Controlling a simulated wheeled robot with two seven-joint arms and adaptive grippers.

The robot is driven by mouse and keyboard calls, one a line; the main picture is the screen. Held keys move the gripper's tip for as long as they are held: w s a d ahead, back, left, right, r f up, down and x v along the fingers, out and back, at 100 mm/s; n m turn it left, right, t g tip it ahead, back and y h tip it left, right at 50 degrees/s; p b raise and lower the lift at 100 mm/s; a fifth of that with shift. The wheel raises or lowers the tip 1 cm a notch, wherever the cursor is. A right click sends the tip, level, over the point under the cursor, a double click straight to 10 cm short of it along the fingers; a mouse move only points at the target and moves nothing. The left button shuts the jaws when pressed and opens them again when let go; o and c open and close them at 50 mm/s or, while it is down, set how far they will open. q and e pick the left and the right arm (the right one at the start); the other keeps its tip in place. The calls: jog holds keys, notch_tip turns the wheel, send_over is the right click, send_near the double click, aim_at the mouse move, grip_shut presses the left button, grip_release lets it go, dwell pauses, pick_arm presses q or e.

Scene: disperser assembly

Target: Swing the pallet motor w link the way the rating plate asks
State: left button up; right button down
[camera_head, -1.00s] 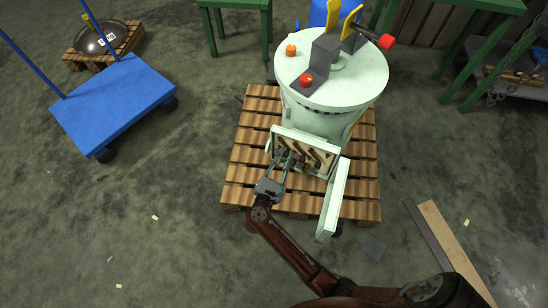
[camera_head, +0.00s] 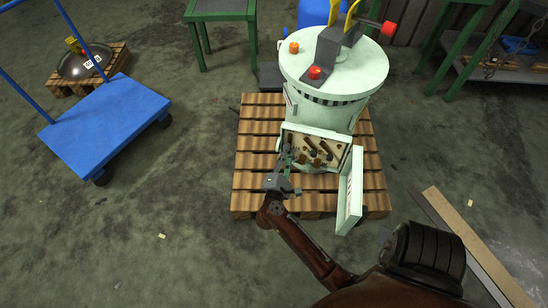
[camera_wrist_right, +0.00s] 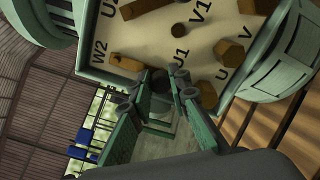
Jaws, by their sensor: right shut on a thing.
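The pale green pallet motor (camera_head: 325,115) stands upright on a wooden pallet, with its terminal box (camera_head: 328,135) open towards me. My right gripper (camera_head: 286,155) is at the left side of the box. In the wrist view its green fingers (camera_wrist_right: 163,85) are closed around a dark end there. I cannot read a rating plate.
The box's door (camera_head: 350,197) hangs open to the right of my right gripper. The pallet (camera_head: 258,180) lies around the motor. A blue cart (camera_head: 105,125) stands at the left, and planks (camera_head: 470,240) lie on the floor at the right.

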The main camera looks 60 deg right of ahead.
jog(key=shift+a+f, duration=0.15)
jog(key=shift+f, duration=0.1)
jog(key=c, duration=2.1)
grip_release()
jog(key=shift+w, duration=0.1)
jog(key=o, duration=0.3)
jog(key=shift+r, duration=0.15)
jog(key=shift+r, duration=0.1)
notch_tip(320, 180, up, 10)
jog(key=shift+f, duration=0.1)
